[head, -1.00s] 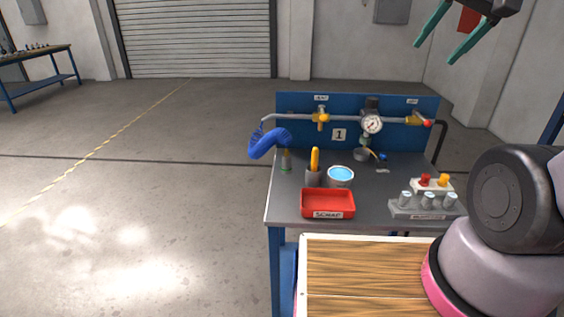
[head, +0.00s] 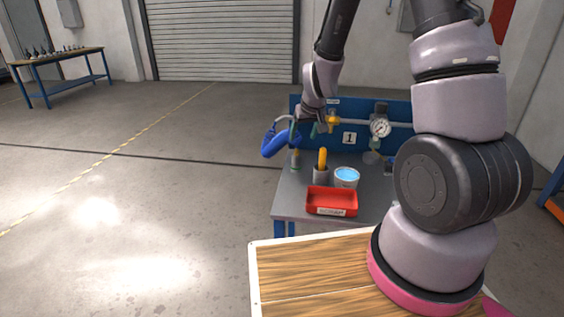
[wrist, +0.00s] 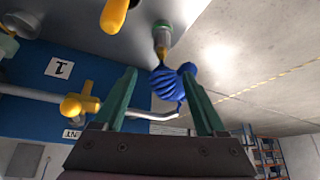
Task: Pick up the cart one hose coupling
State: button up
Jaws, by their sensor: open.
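The hose coupling (head: 295,160) is a small greenish cylinder with a brass-coloured part. It is at the left of the cart top (head: 290,207), by the blue hose (head: 275,142). In the wrist view the coupling (wrist: 162,36) is beyond the fingertips, with the coiled blue hose (wrist: 170,82) showing between the fingers. My gripper (head: 305,130) is open and empty, above the coupling in the head view and close to the hose. The wrist view shows its two green fingers (wrist: 158,73) spread apart. Whether a finger touches the hose cannot be told.
A grey cup (head: 320,175) with a yellow handle, a blue-topped can (head: 346,178) and a red tray (head: 332,201) stand right of the coupling. The pipe with a yellow valve (wrist: 80,105) runs close to my gripper. My arm hides the cart's right side.

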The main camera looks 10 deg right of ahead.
aim_at(297, 151)
jog(key=x, duration=0.5)
jog(key=shift+a+f, duration=0.3)
jog(key=shift+f, duration=0.1)
jog(key=shift+x, duration=3)
jog(key=shift+d, duration=0.15)
grip_shut()
